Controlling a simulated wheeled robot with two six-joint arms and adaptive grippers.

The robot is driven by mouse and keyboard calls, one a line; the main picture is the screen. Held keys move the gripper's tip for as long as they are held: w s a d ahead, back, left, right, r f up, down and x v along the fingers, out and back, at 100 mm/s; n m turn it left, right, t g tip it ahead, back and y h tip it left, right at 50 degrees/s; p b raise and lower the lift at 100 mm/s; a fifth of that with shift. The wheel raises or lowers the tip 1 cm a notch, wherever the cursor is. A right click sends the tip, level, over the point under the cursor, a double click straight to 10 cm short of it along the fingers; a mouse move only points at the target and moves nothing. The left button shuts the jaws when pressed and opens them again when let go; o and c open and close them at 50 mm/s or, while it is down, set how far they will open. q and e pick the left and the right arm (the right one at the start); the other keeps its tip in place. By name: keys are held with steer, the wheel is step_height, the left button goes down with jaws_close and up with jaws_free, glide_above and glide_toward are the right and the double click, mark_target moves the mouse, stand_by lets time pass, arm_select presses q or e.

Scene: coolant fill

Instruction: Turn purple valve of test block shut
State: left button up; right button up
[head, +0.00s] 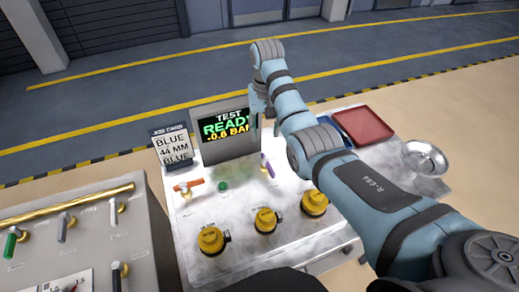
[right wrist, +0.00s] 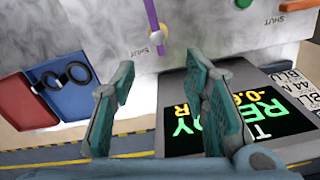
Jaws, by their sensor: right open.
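The test block (head: 240,215) is a pale metal panel with a screen (head: 227,127) reading TEST READY at its back. Its purple valve (head: 267,165) is a thin handle right of the green button (head: 222,186). In the right wrist view the purple handle (right wrist: 151,15) runs up and down across a yellow hub, its lower end by a SHUT label. My right gripper (right wrist: 160,105) is open and empty, with the purple valve beyond its fingertips, apart from them. In the head view this gripper (head: 265,112) hangs above and behind the valve. My left gripper is out of view.
An orange-handled valve (head: 188,185) and several yellow caps (head: 265,220) stand on the block. A job card (head: 174,147) is left of the screen. A red tray (head: 363,126) and metal bowl (head: 425,159) lie right. Another valve panel (head: 80,225) is left.

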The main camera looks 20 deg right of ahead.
mark_target(266, 160)
steer(key=f, duration=0.3)
steer(key=s+f+b, duration=0.1)
steer(key=f, duration=0.2)
steer(key=s+f+b, duration=0.1)
steer(key=f, duration=0.2)
steer(key=shift+f, duration=0.35)
steer(key=f, duration=0.2)
steer(key=w+f+b, duration=0.1)
steer(key=f, duration=0.1)
steer(key=shift+w+f, duration=0.15)
steer(key=shift+f, duration=0.05)
steer(key=shift+s+r, duration=0.15)
steer(key=shift+s, duration=0.05)
steer(key=shift+c, duration=0.2)
steer(key=shift+s+r, duration=0.1)
steer(key=c, duration=0.3)
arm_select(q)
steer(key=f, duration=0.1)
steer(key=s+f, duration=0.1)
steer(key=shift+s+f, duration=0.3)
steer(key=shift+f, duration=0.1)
arm_select(e)
jaws_close()
